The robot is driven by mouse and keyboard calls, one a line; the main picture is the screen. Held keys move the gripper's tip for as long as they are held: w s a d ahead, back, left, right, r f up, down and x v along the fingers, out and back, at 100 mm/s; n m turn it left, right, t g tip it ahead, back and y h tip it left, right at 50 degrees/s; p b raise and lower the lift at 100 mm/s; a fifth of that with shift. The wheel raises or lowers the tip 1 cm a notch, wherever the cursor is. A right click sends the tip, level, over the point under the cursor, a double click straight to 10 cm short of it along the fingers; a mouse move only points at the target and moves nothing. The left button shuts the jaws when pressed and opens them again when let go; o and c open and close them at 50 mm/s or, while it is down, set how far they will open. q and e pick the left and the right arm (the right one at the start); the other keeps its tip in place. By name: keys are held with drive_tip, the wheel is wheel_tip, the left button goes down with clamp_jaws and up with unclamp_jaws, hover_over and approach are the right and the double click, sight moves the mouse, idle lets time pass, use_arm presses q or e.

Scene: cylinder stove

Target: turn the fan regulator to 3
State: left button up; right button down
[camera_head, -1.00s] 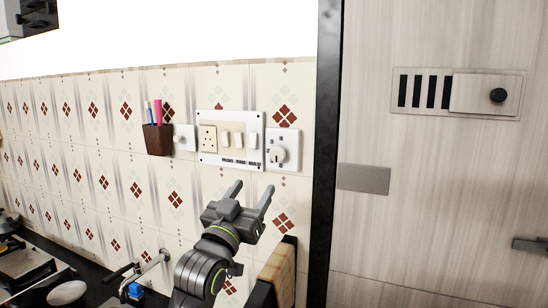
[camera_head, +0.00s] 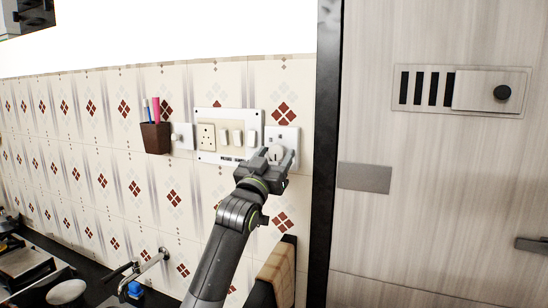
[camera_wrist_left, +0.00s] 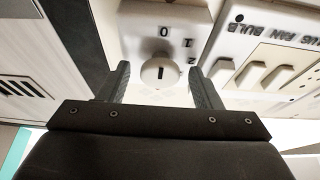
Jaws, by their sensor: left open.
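The fan regulator (camera_head: 284,134) is a white square plate with a round knob on the tiled wall, at the right end of the switchboard. In the left wrist view its knob (camera_wrist_left: 160,72) has a short dark mark roughly in line with the printed 0; 1 and 2 also show, but no 3 is visible. My left gripper (camera_head: 277,157) is open at the regulator, one finger on each side of the knob. In the left wrist view a gap shows between the knob and each finger. In the head view the gripper partly hides the knob and lower plate.
The switchboard (camera_head: 229,115) with a socket and several switches is just left of the regulator. A brown pen holder (camera_head: 156,138) and another white plate (camera_head: 183,136) are further left. A dark door frame (camera_head: 325,190) stands close on the right. A wooden board (camera_head: 278,273) is below.

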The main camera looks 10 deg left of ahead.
use_arm(q)
drive_tip(key=shift+c, duration=0.3)
use_arm(e)
drive_tip(key=shift+w, duration=0.3)
